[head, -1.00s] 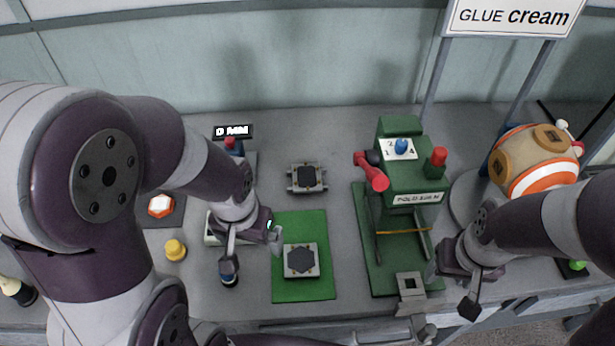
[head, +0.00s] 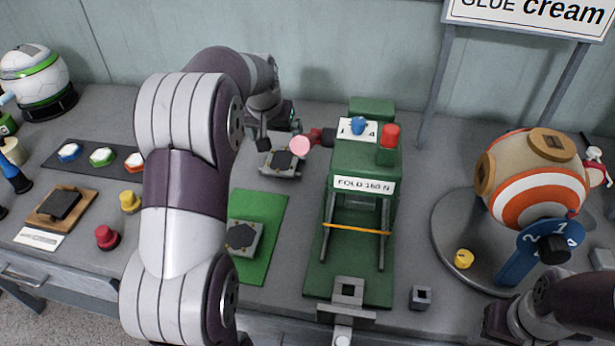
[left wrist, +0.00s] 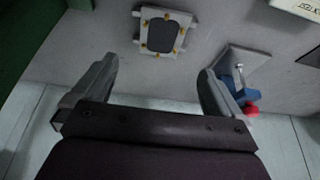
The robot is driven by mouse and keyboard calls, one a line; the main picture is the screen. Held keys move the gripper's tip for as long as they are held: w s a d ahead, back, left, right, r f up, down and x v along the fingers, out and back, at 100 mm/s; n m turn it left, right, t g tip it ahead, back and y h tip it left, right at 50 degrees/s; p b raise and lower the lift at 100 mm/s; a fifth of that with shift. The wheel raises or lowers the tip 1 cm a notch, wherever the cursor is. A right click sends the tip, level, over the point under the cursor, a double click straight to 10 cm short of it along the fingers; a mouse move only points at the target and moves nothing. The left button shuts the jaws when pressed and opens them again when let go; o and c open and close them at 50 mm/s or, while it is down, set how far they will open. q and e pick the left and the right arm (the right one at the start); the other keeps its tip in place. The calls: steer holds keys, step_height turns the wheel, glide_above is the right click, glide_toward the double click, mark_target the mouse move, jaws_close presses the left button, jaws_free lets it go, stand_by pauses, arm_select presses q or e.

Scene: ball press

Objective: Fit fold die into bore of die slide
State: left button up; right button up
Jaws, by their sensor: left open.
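What looks like the die slide is the grey block (head: 348,291) with a square bore at the front end of the green fold press (head: 365,165). A small grey square piece (head: 420,297) with a dark hollow top stands apart on the table, right of the slide. It may be the fold die. My left gripper (head: 281,137) is open and empty at the back, by a grey fixture (head: 284,162) with a dark plate. That fixture also shows beyond the open fingers in the left wrist view (left wrist: 163,32). My right gripper (head: 495,323) is at the bottom right, its fingers not clear.
A green mat (head: 262,215) with a grey plate block (head: 242,238) lies left of the press, partly behind my left arm. A round stand (head: 455,265) holds a striped ball (head: 540,180) at right. Red (head: 107,236) and yellow (head: 130,200) knobs stand at left.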

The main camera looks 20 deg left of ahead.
mark_target(282, 159)
arm_select(q)
steer(key=x, duration=1.2)
steer(key=shift+w+a+f+b, duration=0.15)
steer(key=shift+w+a+b, duration=0.1)
steer(key=shift+b, duration=0.1)
steer(key=shift+s, duration=0.1)
steer(key=c, duration=1)
steer(key=shift+c, duration=0.2)
